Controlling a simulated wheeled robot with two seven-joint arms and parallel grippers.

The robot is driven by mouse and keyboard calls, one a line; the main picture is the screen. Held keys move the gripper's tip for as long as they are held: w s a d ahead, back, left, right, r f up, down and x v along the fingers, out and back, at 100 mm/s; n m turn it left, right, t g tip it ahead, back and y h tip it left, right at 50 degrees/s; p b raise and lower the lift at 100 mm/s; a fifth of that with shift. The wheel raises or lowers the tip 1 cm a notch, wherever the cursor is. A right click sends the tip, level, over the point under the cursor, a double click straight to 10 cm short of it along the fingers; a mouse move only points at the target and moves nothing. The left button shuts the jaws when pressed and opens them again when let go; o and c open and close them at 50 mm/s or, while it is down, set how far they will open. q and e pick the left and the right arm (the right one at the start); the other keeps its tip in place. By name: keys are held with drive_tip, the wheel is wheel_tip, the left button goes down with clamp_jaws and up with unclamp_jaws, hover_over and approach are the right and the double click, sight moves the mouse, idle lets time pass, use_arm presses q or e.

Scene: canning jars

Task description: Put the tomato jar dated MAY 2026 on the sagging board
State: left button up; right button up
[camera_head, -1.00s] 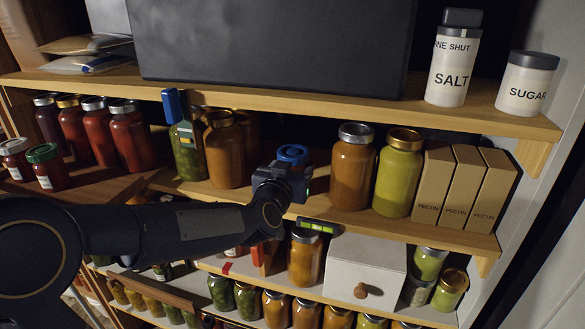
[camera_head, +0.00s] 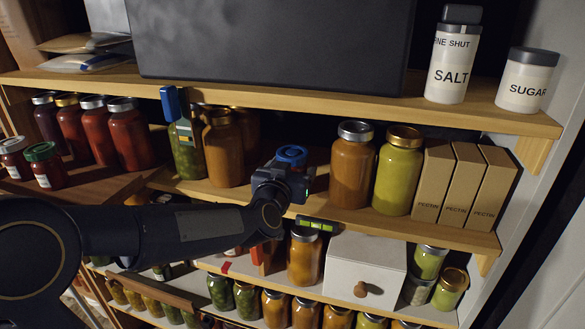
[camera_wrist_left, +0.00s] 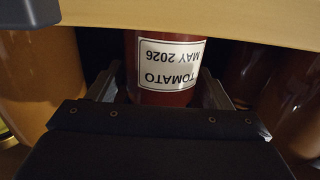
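The tomato jar (camera_wrist_left: 165,95) shows in the left wrist view with a white label reading TOMATO MAY 2026, upside down in that picture. Its red glass lies between the two fingers of my left gripper (camera_wrist_left: 160,88). Whether both fingers touch the glass cannot be made out. In the head view my left gripper (camera_head: 290,185) is at the middle shelf, in front of a blue-lidded jar (camera_head: 291,155) whose body it mostly hides. The middle shelf board (camera_head: 400,226) runs across the scene. I cannot tell which board sags. My right gripper is not in view.
An orange-brown jar (camera_head: 352,170) and a green jar (camera_head: 398,175) stand right of the gripper, beside pectin boxes (camera_head: 465,185). A brown jar (camera_head: 223,150) stands left. A spirit level (camera_head: 318,224) and white drawer box (camera_head: 365,270) are below. The upper shelf (camera_head: 300,100) hangs close above.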

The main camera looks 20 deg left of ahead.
use_arm(q)
drive_tip(key=shift+o, duration=0.8)
drive_tip(key=shift+f, duration=0.1)
drive_tip(key=s, duration=0.8)
drive_tip(key=shift+a+r+b, duration=0.15)
drive_tip(key=shift+r+b, duration=0.15)
